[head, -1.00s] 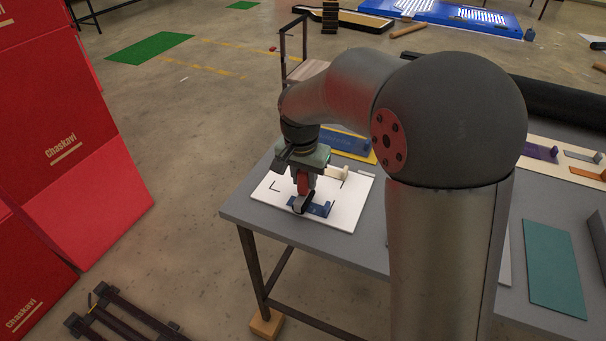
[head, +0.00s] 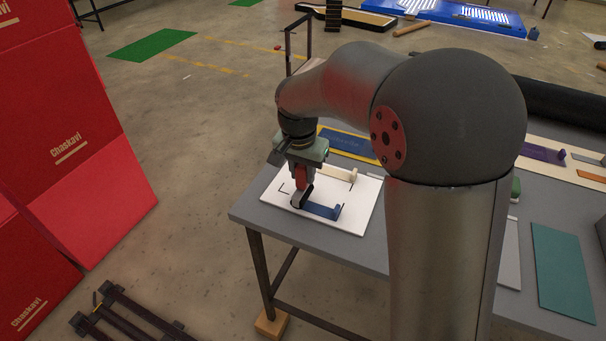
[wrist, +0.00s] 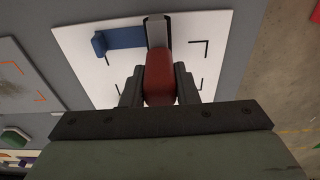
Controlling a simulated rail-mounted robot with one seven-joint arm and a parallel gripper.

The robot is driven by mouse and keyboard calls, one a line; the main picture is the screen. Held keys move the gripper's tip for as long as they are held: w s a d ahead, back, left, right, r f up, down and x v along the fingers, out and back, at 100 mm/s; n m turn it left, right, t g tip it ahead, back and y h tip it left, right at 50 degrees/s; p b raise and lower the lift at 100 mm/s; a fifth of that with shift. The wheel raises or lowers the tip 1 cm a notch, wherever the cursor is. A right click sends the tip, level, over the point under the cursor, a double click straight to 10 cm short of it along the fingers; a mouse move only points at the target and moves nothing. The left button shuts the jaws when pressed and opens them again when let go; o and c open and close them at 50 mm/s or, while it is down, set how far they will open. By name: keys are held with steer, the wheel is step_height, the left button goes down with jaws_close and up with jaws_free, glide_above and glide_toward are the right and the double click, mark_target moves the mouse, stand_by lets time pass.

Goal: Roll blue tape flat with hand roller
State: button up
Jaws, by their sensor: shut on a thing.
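The blue tape (head: 322,210) lies as a strip on the white board (head: 356,222), with its right end standing up in the head view. It also shows in the wrist view (wrist: 122,38), its raised end at left. My gripper (head: 301,170) is shut on the red handle (wrist: 158,80) of the hand roller (head: 301,194). The roller's wheel, grey in the wrist view (wrist: 156,32), is down at the tape's left end in the head view. The wheel hides that end, so exact contact cannot be told.
A cream strip (head: 340,174) with a raised end lies behind the tape, by black corner marks. A teal sheet (head: 562,270) lies at right. The grey table's (head: 243,214) left edge is close to the board.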

steer(key=shift+s+d+r, duration=0.1)
steer(key=shift+d+r, duration=0.1)
steer(key=shift+r, duration=0.65)
steer(key=shift+r+p, duration=1.9)
steer(key=shift+r, duration=0.55)
